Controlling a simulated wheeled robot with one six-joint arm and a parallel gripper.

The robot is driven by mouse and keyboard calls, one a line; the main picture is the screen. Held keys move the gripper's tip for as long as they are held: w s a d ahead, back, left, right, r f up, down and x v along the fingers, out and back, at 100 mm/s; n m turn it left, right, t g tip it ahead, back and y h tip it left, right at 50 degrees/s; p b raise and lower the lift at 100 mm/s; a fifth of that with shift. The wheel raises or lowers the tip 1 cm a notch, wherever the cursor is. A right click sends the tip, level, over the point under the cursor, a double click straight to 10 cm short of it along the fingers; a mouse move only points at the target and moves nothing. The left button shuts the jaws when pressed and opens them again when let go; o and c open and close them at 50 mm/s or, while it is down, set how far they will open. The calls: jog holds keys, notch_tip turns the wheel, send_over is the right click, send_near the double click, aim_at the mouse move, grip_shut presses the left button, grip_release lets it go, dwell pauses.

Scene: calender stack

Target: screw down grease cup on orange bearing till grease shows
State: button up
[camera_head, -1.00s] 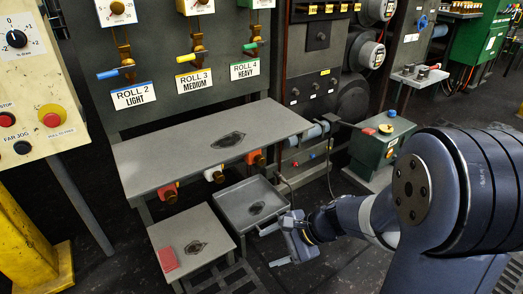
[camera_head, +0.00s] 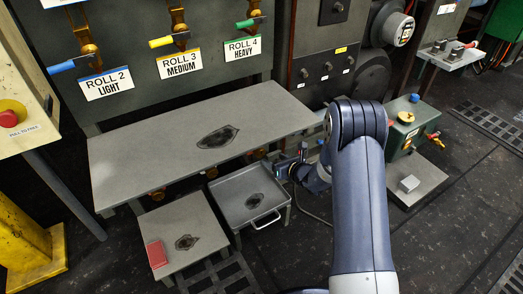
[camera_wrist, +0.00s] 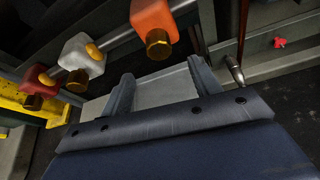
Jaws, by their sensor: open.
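The orange bearing (camera_wrist: 152,14) sits on a shaft at the top of the wrist view, with its brass grease cup (camera_wrist: 158,44) hanging under it. My gripper (camera_wrist: 162,68) is open and empty. Its two fingers point toward the cup, which shows beyond and between the fingertips, apart from them. No grease is visible at the orange bearing. In the head view my gripper (camera_head: 291,168) is by the right end of the grey table, low, near the small tray. The orange bearing is mostly hidden under the table edge there.
A white bearing (camera_wrist: 78,50) and a red bearing (camera_wrist: 38,78) with similar brass cups stand left along the shaft. The grey table (camera_head: 130,165) overhangs the bearings.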

aim_at(262, 153)
jog(key=b+x, duration=0.2)
jog(key=x, duration=0.7)
jog(key=shift+w+a+f+b, duration=0.2)
jog(key=shift+a+b, duration=0.05)
jog(key=shift+b, duration=0.1)
jog(key=c, duration=1)
